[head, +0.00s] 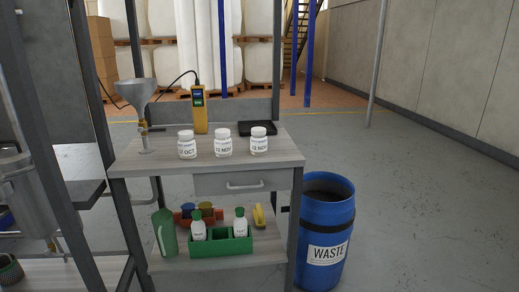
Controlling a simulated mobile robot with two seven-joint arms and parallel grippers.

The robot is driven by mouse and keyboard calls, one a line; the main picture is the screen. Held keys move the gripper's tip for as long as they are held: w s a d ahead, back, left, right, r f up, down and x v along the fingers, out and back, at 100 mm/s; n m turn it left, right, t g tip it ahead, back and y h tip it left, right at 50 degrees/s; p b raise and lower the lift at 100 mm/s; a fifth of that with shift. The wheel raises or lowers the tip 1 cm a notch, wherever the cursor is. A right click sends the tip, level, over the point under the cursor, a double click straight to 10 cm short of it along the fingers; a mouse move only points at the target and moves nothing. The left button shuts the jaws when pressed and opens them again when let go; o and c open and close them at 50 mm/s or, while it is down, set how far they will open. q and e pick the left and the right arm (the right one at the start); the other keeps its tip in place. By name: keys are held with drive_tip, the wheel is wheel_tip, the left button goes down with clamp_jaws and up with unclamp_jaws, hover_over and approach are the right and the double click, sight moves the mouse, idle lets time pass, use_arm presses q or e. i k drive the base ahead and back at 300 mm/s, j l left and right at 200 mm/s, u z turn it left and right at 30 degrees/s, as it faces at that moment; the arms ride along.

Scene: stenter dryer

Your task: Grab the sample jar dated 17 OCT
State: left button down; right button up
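Three white sample jars with white lids stand upright in a row on the top of a grey wooden cart (130,160). The left jar (187,145) has a label ending in OCT; its day number is small and hard to read. The middle jar (222,143) and the right jar (259,141) have labels that seem to read NOV. The jars stand apart from one another, with nothing in front of them. Neither of my grippers shows in the head view.
Behind the jars are a yellow handheld meter (199,109), a metal funnel (138,92) on a stand and a black tray (257,128). A green caddy with bottles (222,248) sits on the lower shelf. A blue waste bin (323,225) stands right; floor beyond is clear.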

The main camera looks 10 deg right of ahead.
sight(186, 143)
drive_tip(key=u, duration=0.5)
drive_tip(key=i+l+u, duration=0.1)
drive_tip(key=l+u, duration=0.2)
drive_tip(key=i+l+u, duration=0.1)
drive_tip(key=l+u, duration=0.55)
drive_tip(key=i+l+u, duration=0.15)
drive_tip(key=l, duration=0.35)
drive_tip(key=l+u, duration=0.1)
drive_tip(key=l, duration=0.4)
